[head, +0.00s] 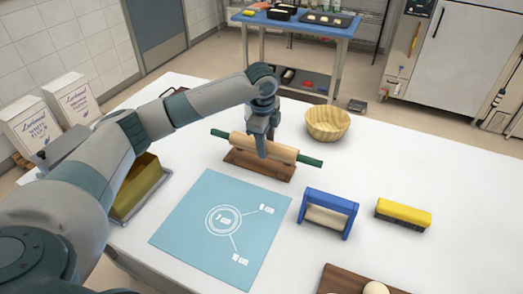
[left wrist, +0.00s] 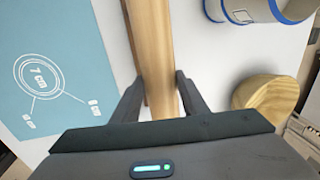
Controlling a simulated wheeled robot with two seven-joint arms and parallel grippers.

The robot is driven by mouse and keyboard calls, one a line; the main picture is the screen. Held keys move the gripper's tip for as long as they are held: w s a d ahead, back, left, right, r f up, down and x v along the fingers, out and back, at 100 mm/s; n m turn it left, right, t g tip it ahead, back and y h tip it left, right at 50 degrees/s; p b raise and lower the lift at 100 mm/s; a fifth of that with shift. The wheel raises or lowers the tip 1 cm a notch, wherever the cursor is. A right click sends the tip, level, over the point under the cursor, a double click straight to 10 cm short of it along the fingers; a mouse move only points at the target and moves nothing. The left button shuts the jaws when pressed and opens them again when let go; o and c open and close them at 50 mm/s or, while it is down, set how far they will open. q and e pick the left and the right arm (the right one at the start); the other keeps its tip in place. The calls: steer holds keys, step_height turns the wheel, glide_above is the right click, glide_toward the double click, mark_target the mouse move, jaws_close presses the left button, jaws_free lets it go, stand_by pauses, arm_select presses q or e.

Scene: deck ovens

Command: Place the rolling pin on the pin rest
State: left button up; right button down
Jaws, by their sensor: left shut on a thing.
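The rolling pin (head: 283,153) has a pale wooden barrel and green handles. My left gripper (head: 262,150) comes down from above and is shut across the barrel. In the left wrist view the barrel (left wrist: 155,55) runs between the two fingers. The pin rest (head: 246,162), a brown wooden piece, lies directly under the pin and roughly along it. Much of the rest is hidden by the pin and gripper. I cannot tell whether the pin touches it or is slightly above. My right gripper is in neither view.
A blue printed mat (head: 190,222) lies in front of the rest. A wooden bowl (head: 328,124) stands behind right. A blue-framed tool (head: 328,212), a yellow tool (head: 403,214) and a board (head: 345,281) are to the right. A yellow block in a tray (head: 137,188) is at left.

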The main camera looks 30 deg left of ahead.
arm_select(q)
steer(key=shift+a+f, duration=0.45)
steer(key=shift+a, duration=0.35)
steer(key=shift+f, duration=0.1)
step_height(320, 180, down, 3)
steer(key=shift+f+p, duration=0.15)
steer(key=shift+p, duration=0.8)
steer(key=shift+f, duration=0.25)
steer(key=o, duration=1.4)
steer(key=shift+f, duration=0.15)
steer(key=shift+o, duration=0.2)
